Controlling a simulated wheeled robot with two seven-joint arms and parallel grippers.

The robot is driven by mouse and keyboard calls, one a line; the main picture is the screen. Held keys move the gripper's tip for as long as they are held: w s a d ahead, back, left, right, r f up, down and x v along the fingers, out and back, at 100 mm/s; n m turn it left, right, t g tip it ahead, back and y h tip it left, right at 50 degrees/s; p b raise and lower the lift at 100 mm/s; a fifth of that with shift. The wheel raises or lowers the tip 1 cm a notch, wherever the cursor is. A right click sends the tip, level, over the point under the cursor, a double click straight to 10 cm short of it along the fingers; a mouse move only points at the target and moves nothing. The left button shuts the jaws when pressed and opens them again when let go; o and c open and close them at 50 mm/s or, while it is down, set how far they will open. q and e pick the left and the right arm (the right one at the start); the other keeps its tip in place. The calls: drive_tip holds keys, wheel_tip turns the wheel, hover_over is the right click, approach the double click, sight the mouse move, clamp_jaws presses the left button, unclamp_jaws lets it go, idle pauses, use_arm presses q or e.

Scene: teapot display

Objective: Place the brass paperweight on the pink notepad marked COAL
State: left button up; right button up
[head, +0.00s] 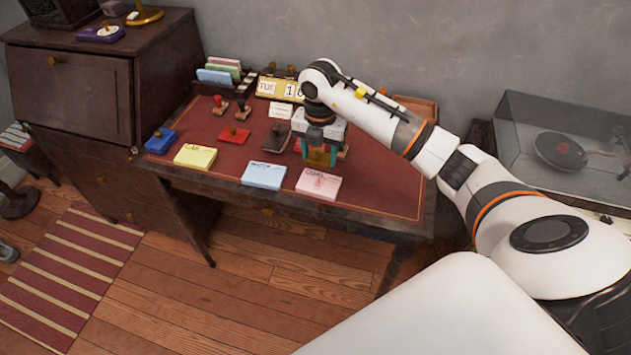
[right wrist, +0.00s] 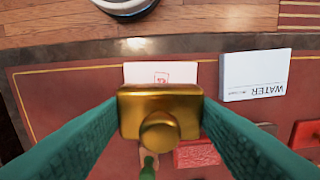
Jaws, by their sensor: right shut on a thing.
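The brass paperweight (right wrist: 160,105), a square block with a round knob, is between the green fingers of my right gripper (head: 319,160), which is shut on it. In the head view they are above the desk, just behind the pink notepad (head: 318,185), whose faint writing looks like COAL. In the right wrist view the notepad (right wrist: 160,72) shows beyond the paperweight, which hides its lower edge. The paperweight appears held above the desk; the exact gap is hard to tell. My left gripper is not in view.
A blue notepad (head: 264,176) lies left of the pink one, and a yellow notepad (head: 195,157) further left. Behind are a red ink pad (head: 235,135), a blue ink pad (head: 160,141), stamps and a date block (head: 279,88). A glass case (head: 560,145) stands right.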

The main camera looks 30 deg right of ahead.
sight(319, 150)
drive_tip(key=f, duration=0.3)
drive_tip(key=shift+w+d, duration=0.1)
drive_tip(key=shift+w, duration=0.1)
drive_tip(key=shift+f, duration=2.1)
drive_tip(key=shift+s+f, duration=0.1)
drive_tip(key=o, duration=1.3)
wheel_tip(319, 150, up, 12)
drive_tip(key=shift+r+b, duration=0.1)
drive_tip(key=shift+b, duration=0.3)
